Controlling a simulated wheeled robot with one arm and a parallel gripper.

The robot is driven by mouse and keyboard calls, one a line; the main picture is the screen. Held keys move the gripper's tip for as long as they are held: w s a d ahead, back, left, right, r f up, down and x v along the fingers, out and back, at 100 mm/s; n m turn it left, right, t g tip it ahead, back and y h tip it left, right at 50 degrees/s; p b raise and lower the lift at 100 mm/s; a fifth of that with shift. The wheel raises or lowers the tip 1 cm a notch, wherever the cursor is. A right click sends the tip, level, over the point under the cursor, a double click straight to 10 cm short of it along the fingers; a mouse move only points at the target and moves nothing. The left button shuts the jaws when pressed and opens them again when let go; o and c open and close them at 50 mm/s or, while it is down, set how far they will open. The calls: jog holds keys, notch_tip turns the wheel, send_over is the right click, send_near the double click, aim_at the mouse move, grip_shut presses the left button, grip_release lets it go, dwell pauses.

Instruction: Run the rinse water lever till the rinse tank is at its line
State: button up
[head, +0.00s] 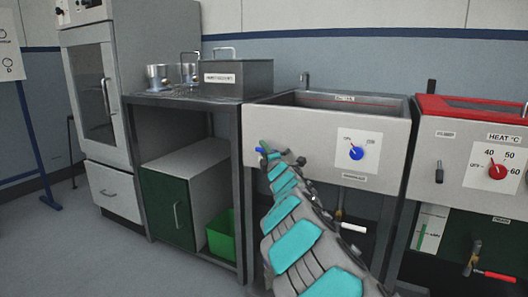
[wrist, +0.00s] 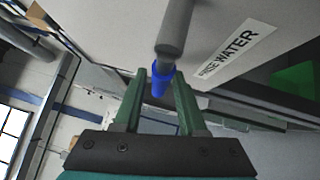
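The rinse tank (head: 318,128) is a pale-fronted open basin; a dark interior and a small label at its back wall show, but I cannot make out the water level or the line. The rinse water lever, a grey stem with a blue tip (wrist: 160,80), sticks out beside a "RINSE WATER" label (wrist: 238,48) in the wrist view. Its blue end (head: 259,149) shows at the tank's front left in the head view. My gripper (wrist: 159,78) has its green fingers apart, with the blue tip between the fingertips. A grip on it is not visible.
A blue knob (head: 356,153) is on the tank front, with a white-handled valve (head: 353,227) below. A red-rimmed heated tank (head: 455,125) stands at right. A green bin (head: 221,236) sits beneath.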

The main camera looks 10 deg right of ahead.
grip_shut()
jog(key=shift+f, duration=0.1)
dwell(1.0)
